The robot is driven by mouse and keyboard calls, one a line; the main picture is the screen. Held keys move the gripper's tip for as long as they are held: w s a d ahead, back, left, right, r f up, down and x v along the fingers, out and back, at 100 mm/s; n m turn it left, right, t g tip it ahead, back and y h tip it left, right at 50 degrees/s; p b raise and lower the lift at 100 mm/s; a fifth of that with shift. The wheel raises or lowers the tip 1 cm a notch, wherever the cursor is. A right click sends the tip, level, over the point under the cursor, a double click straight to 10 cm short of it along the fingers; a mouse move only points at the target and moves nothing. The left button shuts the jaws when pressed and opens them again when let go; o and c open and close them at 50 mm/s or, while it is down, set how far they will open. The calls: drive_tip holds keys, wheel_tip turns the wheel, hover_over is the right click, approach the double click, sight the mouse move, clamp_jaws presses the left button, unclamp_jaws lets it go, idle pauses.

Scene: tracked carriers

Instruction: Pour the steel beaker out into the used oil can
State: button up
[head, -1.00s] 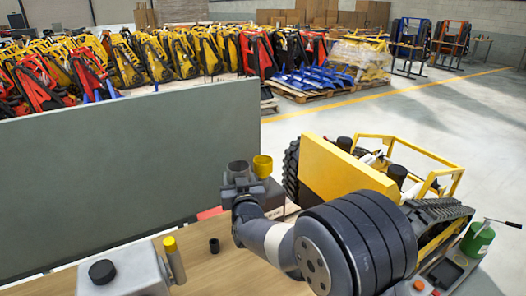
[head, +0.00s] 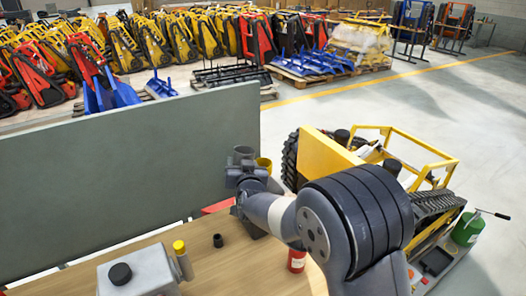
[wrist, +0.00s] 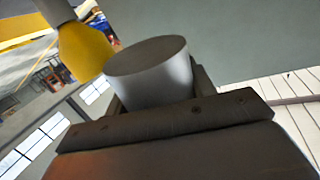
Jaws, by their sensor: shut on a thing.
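The steel beaker (head: 243,153) is a grey cup held in my gripper (head: 246,174) above the bench, looking about upright in the head view. In the wrist view the beaker (wrist: 150,75) sits between the dark jaws (wrist: 165,115), which are shut on it. Its contents cannot be seen. A yellow funnel-like cup (head: 264,163) stands just right of the beaker; it also shows in the wrist view (wrist: 85,50), with a small gap to the beaker and a grey part joined to it. Whatever bears the yellow cup, possibly the used oil can, is hidden behind my gripper and arm.
A tall grey panel (head: 130,170) stands behind the wooden bench (head: 225,265). On the bench are a grey container with a black cap (head: 140,272), a small black cup (head: 218,241) and a red can (head: 297,261). A yellow tracked carrier (head: 325,158) and a green can (head: 466,229) are at right.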

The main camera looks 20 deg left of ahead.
sight(248, 150)
drive_tip(key=shift+w+d+r+m+g+p, duration=0.1)
drive_tip(key=shift+w+r+m+g+p, duration=0.15)
drive_tip(key=shift+r+p, duration=0.35)
drive_tip(key=shift+w+d+r+m+g+p, duration=0.15)
drive_tip(key=shift+r+m+g+p, duration=0.15)
drive_tip(key=shift+p, duration=0.35)
drive_tip(key=shift+w+r+m+g, duration=0.1)
drive_tip(key=shift+w+m+g, duration=0.3)
drive_tip(key=shift+m+g, duration=0.05)
drive_tip(key=shift+w+d+m+g+b, duration=0.15)
drive_tip(key=shift+w+m+g+b, duration=0.2)
drive_tip(key=shift+b, duration=0.3)
drive_tip(key=shift+r, duration=0.2)
drive_tip(key=shift+w+r+m+g+b, duration=0.1)
drive_tip(key=shift+m+g+b, duration=0.15)
drive_tip(key=shift+b, duration=0.25)
drive_tip(key=shift+d+r+m+g+b, duration=0.1)
drive_tip(key=shift+r+m+g+b, duration=0.3)
drive_tip(key=shift+g+b, duration=0.35)
drive_tip(key=shift+f+m+g, duration=0.7)
drive_tip(key=shift+m+g, duration=0.2)
drive_tip(key=shift+g, duration=0.05)
idle(1.9)
drive_tip(key=shift+s+r+g+p, duration=0.2)
drive_tip(key=shift+g+p, duration=0.1)
drive_tip(key=shift+p, duration=0.05)
idle(1.0)
